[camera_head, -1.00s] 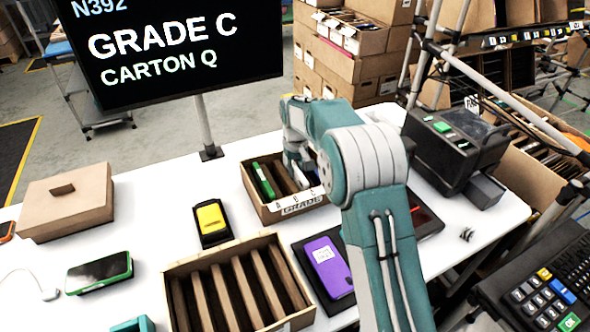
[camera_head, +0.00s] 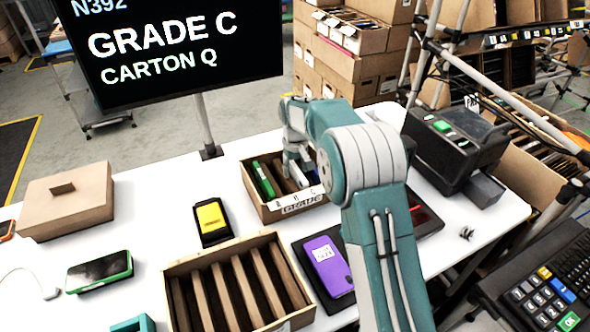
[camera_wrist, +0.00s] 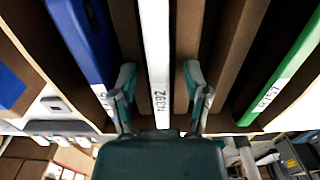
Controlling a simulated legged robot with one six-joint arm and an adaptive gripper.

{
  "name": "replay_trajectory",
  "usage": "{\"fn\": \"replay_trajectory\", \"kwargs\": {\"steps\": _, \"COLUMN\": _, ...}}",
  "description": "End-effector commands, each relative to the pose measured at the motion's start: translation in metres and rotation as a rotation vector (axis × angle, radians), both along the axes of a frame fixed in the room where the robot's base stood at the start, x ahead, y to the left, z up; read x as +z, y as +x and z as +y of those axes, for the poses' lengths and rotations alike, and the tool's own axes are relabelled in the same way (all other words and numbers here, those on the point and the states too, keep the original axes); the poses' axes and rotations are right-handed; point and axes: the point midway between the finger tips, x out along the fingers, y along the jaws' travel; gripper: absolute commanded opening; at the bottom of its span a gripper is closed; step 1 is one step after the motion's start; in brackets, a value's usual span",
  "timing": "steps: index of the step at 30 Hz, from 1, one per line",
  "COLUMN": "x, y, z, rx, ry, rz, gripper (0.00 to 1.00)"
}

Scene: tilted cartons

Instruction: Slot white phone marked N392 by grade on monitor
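The monitor (camera_head: 170,50) reads N392, Grade C, Carton Q. The white phone (camera_wrist: 156,50) marked N392 stands on edge between brown dividers in the wrist view. My gripper (camera_wrist: 158,85) has one finger on each side of it, with visible gaps between the fingers and the phone, so it is open around it. In the head view my gripper (camera_head: 297,165) is down at the small grade carton (camera_head: 290,209), labelled A, B, C; the arm hides part of its right side.
A slotted wooden carton (camera_head: 190,264) stands in front, its visible slots empty. A purple phone (camera_head: 328,262) lies on a dark pad. A yellow-screened device (camera_head: 211,220), a green-edged phone (camera_head: 98,271) and a lidded box (camera_head: 70,203) are on the white table. A black machine (camera_head: 455,145) stands right.

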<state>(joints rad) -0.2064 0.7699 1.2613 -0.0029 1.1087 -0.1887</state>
Motion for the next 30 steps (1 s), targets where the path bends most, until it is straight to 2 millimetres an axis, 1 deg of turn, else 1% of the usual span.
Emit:
{"fn": "replay_trajectory", "kwargs": {"steps": 5, "x": 0.0, "y": 0.0, "z": 0.0, "rx": 0.0, "ry": 0.0, "rz": 0.001, "gripper": 0.61}}
{"fn": "replay_trajectory", "kwargs": {"steps": 8, "x": 0.007, "y": 0.0, "z": 0.0, "rx": 0.0, "ry": 0.0, "rz": -0.001, "gripper": 0.61}}
{"fn": "replay_trajectory", "kwargs": {"steps": 11, "x": 0.021, "y": 0.001, "z": 0.0, "rx": 0.0, "ry": 0.0, "rz": -0.002, "gripper": 0.61}}
{"fn": "replay_trajectory", "kwargs": {"steps": 18, "x": 0.073, "y": 0.002, "z": 0.001, "rx": 0.0, "ry": 0.001, "rz": -0.004, "gripper": 0.61}}
{"fn": "replay_trajectory", "kwargs": {"steps": 21, "x": 0.092, "y": 0.001, "z": 0.001, "rx": 0.0, "ry": 0.0, "rz": -0.003, "gripper": 0.61}}
{"fn": "replay_trajectory", "kwargs": {"steps": 25, "x": 0.109, "y": 0.002, "z": 0.001, "rx": 0.0, "ry": -0.001, "rz": 0.0, "gripper": 0.61}}
{"fn": "replay_trajectory", "kwargs": {"steps": 30, "x": 0.118, "y": 0.001, "z": 0.002, "rx": 0.0, "ry": -0.001, "rz": 0.001, "gripper": 0.61}}
